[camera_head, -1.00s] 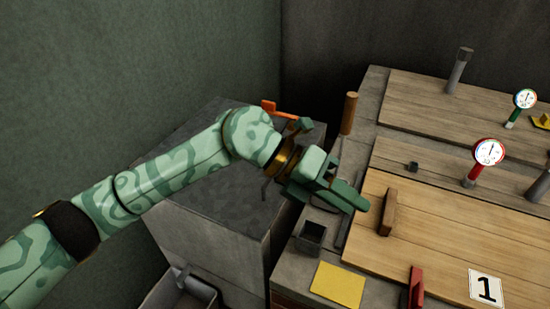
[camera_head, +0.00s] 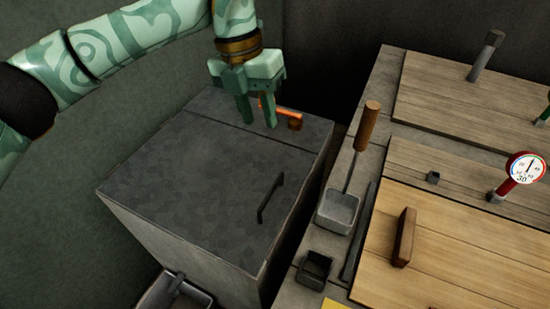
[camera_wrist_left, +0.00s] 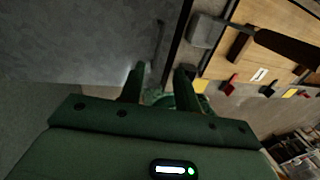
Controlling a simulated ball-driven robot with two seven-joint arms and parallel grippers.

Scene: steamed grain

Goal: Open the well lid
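The well is a grey stone box with a flat dark grey lid (camera_head: 200,180) on top. The lid lies flat and closed, and a thin black bar handle (camera_head: 270,198) stands near its right edge. The handle also shows in the left wrist view (camera_wrist_left: 158,42), beyond the fingers. My left gripper (camera_head: 258,122) hangs above the far part of the box, fingers pointing down, open and empty. It is behind the handle and apart from it. An orange lever (camera_head: 285,115) sits beside the fingers at the box's far edge. My right gripper is out of view.
A scoop (camera_head: 338,212) with a wooden handle and a small black square cup (camera_head: 315,267) sit on the counter to the right. Wooden boards (camera_head: 440,250) and a red-stemmed gauge (camera_head: 522,170) stand further right. A grey trough (camera_head: 175,292) is at the lower left.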

